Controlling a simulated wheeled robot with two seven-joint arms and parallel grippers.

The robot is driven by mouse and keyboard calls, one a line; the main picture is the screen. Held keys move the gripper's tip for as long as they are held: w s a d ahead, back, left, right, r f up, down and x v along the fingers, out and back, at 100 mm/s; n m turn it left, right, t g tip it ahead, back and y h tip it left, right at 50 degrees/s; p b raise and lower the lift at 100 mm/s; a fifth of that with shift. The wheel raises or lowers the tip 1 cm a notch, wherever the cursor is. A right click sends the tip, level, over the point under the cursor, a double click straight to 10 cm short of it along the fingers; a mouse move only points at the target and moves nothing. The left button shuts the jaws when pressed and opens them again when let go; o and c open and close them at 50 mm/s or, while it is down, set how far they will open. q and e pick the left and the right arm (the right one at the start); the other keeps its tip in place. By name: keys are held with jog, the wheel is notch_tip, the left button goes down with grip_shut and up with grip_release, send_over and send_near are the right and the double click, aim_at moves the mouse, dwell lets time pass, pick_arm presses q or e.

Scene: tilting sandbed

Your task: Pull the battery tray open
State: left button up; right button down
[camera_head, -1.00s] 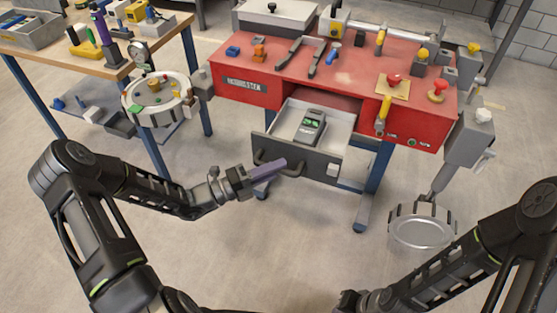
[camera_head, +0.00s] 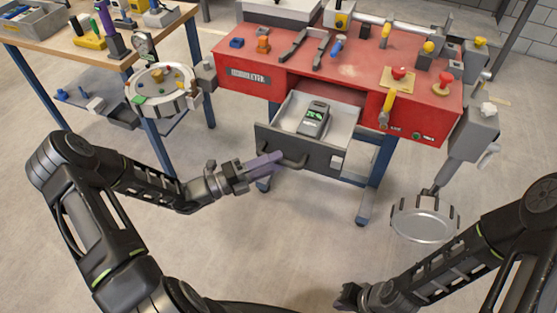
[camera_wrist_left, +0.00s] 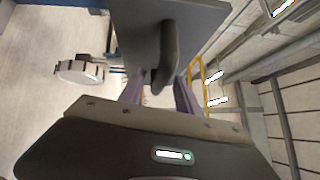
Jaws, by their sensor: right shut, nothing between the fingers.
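The battery tray (camera_head: 341,142), a pale drawer with a dark grey front, stands pulled out from the red bench, with a grey device (camera_head: 313,118) inside. Its dark bar handle (camera_head: 300,161) is on the front; the wrist view shows the handle (camera_wrist_left: 167,58) nearly end-on. My left gripper (camera_head: 280,156) is at the handle, its purple fingers partly hiding it in the head view. In the left wrist view the left gripper's fingers (camera_wrist_left: 158,97) are apart, one on each side of the handle; contact is unclear. My right gripper (camera_head: 346,298) is shut and empty, low and away from the bench.
The red bench (camera_head: 350,75) carries tools, knobs and a yellow-handled lever (camera_head: 388,105). A round tray (camera_head: 425,226) hangs at its right. A wooden table (camera_head: 60,48) and a round fixture (camera_head: 160,90) are at left. The floor before the drawer is clear.

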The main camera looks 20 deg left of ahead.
pick_arm(q)
jog(key=v, duration=0.6)
dwell(0.4)
